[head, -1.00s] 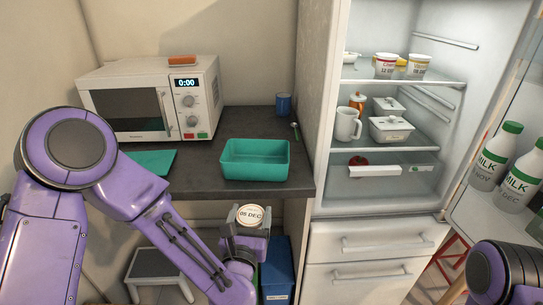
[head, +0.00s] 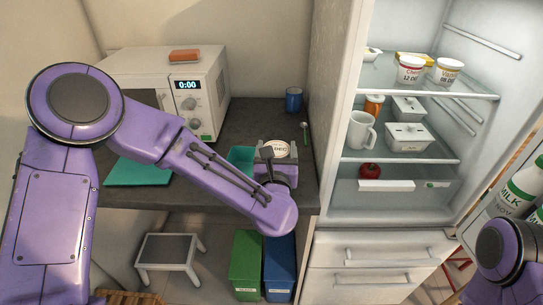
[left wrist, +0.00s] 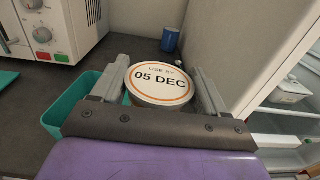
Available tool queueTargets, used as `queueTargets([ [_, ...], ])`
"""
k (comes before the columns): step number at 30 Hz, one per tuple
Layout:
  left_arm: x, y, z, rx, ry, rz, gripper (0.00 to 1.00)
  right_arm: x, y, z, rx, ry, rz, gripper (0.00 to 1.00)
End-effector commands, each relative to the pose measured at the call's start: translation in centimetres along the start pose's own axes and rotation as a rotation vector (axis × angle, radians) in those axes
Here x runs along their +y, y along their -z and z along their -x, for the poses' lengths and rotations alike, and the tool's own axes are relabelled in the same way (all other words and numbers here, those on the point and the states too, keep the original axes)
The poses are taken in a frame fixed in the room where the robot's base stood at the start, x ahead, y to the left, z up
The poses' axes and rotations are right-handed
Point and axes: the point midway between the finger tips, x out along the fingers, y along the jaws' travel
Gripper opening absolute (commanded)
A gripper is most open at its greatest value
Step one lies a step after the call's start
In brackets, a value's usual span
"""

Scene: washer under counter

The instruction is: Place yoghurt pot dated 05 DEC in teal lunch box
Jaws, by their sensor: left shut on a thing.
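The yoghurt pot (left wrist: 160,84) has a white lid reading "USE BY 05 DEC" with an orange ring. It is held between the fingers of my left gripper (left wrist: 163,88), which is shut on it. In the head view the pot's lid (head: 277,148) and my left gripper (head: 277,158) appear over the counter, at the right end of the teal lunch box (head: 241,156). The open lunch box (left wrist: 62,120) shows to the left of the pot in the left wrist view, partly hidden by my gripper. My right arm shows at the lower right; its gripper is out of frame.
A teal lid (head: 140,171) lies on the counter (head: 235,117) by the microwave (head: 207,80). A blue cup (head: 294,99) and a spoon (head: 305,131) are behind. The open fridge (head: 410,175) at right holds other pots (head: 411,69). Bins (head: 246,263) stand below the counter.

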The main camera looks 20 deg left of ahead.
Motion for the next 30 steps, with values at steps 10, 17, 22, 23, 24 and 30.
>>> queueTargets([
  [10, 1.1, 4.5, -1.9, 0.001, 0.001, -0.005, 0.39, 0.2, 0.9, 2.2, 0.000, 0.000, 0.000, 0.43],
  [17, 1.2, 5.6, -1.9, -0.002, -0.002, 0.002, 0.39, 0.2, 0.9, 2.1, 0.000, 0.000, 0.000, 0.43],
  [22, 1.2, 5.9, -1.9, -0.001, -0.003, 0.002, 0.39, 0.1, 0.7, 1.7, 0.000, 0.000, 0.000, 0.43],
  [23, 1.2, 6.0, -1.9, -0.001, -0.003, 0.002, 0.39, 0.1, 0.7, 1.6, 0.000, 0.000, 0.000, 0.43],
  [24, 1.2, 6.1, -1.9, -0.001, -0.003, 0.003, 0.39, 0.1, 0.6, 1.5, 0.000, 0.000, 0.000, 0.43],
  [30, 1.1, 6.6, -1.9, -0.001, -0.002, 0.003, 0.39, 0.1, 0.4, 0.9, 0.000, 0.000, 0.000, 0.43],
])
